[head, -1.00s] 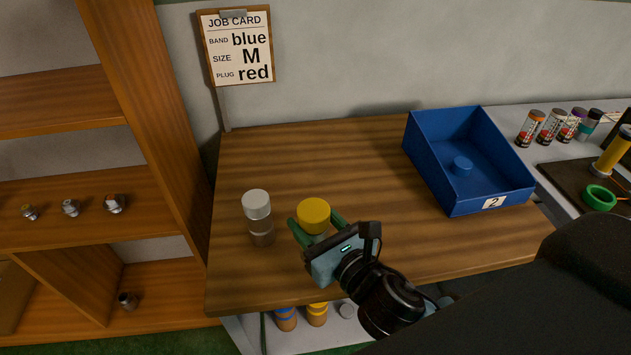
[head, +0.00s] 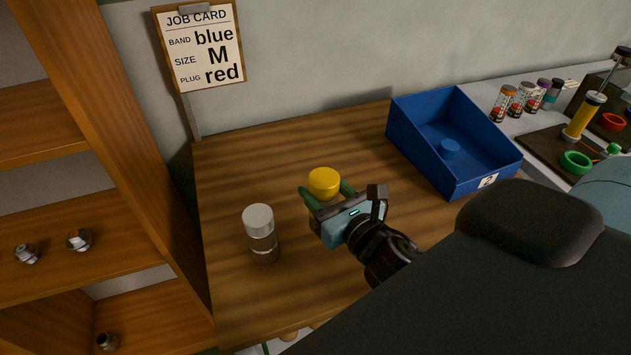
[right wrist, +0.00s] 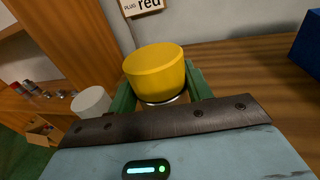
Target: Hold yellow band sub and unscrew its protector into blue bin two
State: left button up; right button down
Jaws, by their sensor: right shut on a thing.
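The sub with the yellow cap (head: 324,182) is upright in my right gripper (head: 328,200) over the wooden table. The right wrist view shows the yellow cap (right wrist: 155,72) above the green fingers, with a thin metal rim under it. The fingers are shut around the part just below the cap; they and the gripper body hide most of that part. I cannot tell whether its base touches the table. My left gripper is not in view.
A wooden shelf (head: 150,200) with metal fittings is at the left. Small bottles (head: 520,98) and a dark board (head: 550,150) are at the right. The table's back left is clear.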

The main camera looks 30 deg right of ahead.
jog(key=w+d+f, duration=0.2)
jog(key=w+d, duration=0.2)
jog(key=w, duration=0.2)
jog(key=w+d+f, duration=0.2)
jog(key=w+d, duration=0.2)
jog(key=w, duration=0.3)
jog(key=shift+w+d+f, duration=0.2)
jog(key=shift+w+f, duration=0.05)
jog(key=shift+f, duration=0.1)
jog(key=shift+f, duration=0.25)
jog(key=c, duration=0.6)
grip_release()
jog(key=shift+c, duration=0.2)
jog(key=s, duration=1.2)
jog(key=shift+a+r, duration=0.25)
jog(key=shift+r, duration=0.15)
